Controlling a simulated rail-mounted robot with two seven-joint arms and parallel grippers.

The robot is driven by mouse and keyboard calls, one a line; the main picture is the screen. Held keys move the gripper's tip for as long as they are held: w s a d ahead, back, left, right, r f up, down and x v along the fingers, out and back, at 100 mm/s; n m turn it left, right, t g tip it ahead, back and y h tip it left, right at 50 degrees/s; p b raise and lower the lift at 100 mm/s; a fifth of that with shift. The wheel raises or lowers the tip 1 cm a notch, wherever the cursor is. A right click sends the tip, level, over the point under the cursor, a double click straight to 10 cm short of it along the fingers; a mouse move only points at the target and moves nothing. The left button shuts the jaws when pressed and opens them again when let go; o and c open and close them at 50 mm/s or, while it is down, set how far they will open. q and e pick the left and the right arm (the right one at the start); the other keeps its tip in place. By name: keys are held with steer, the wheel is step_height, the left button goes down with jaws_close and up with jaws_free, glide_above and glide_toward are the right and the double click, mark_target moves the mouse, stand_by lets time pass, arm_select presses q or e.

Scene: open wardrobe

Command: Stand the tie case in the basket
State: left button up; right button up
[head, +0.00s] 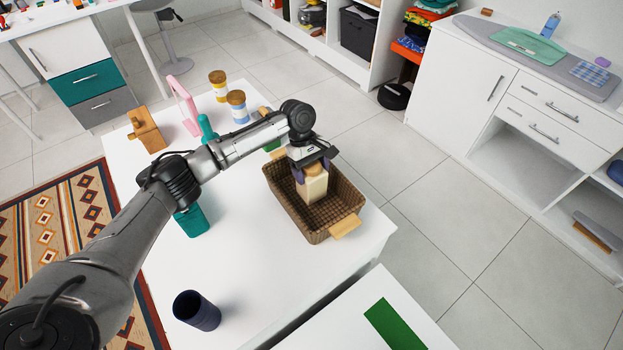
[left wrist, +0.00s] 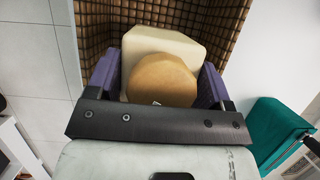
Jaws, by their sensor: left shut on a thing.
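The tie case, which I take to be the cream box (head: 313,188) with a round wooden top, is upright inside the brown woven basket (head: 318,228). My left gripper (head: 312,168) reaches in from above and is shut on it. In the left wrist view the cream box (left wrist: 165,48) sits between my purple fingers, and the basket's woven wall (left wrist: 222,22) shows behind it. The box's base is hidden, so I cannot tell if it touches the basket floor. My right gripper is not in view.
The basket stands near the right edge of the white table (head: 255,275). A navy cup (head: 197,311), a teal object (head: 192,220), jars (head: 237,107), a pink frame (head: 184,107) and a wooden item (head: 146,130) share the table. The front middle is clear.

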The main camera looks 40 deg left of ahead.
arm_select(q)
step_height(320, 180, down, 4)
steer(key=shift+r+b, duration=0.15)
steer(key=shift+b, duration=0.4)
steer(key=o, duration=1.2)
steer(key=shift+o, duration=0.4)
